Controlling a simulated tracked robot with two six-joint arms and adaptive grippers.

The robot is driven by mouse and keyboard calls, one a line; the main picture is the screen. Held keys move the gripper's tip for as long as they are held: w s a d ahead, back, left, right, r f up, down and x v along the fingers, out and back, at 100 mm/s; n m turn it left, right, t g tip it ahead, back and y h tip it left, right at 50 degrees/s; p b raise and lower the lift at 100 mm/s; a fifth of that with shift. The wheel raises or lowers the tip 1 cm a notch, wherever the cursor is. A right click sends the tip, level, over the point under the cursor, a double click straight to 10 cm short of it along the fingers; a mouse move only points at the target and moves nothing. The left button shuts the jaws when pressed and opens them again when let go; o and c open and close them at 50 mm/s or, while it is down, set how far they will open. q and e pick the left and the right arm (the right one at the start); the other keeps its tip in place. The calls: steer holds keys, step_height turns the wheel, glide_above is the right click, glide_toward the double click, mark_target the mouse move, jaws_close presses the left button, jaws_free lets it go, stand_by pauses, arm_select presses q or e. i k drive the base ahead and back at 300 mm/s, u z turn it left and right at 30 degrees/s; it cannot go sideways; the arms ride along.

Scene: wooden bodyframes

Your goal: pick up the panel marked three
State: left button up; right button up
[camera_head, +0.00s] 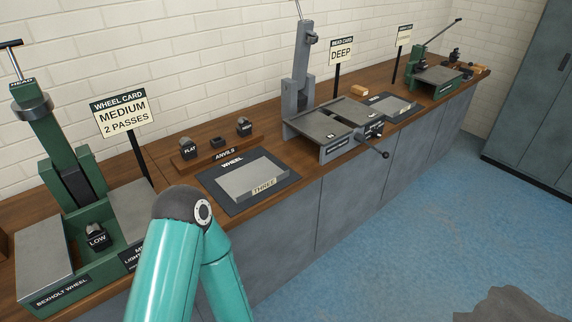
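The panel marked three (250,178) is a flat grey sheet with a pale label reading "THREE" on its front edge. It lies on a dark mat marked "WHEEL" (222,193) on the wooden bench. A teal arm of mine comes up from the bottom of the head view, its grey joint just left of and in front of the mat. I cannot tell from this view which arm it is. No gripper fingers show in the picture. The panel is uncovered and nothing touches it from above.
A green wheel machine (65,165) stands at left with a card reading "MEDIUM 2 PASSES" (121,114). An anvil rack (217,149) sits behind the mat. A grey machine (322,125) with a protruding handle stands to the right. Blue floor lies open in front.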

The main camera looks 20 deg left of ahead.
mark_target(244, 182)
steer(key=u, duration=0.05)
steer(key=i, duration=0.95)
steer(key=u, duration=0.45)
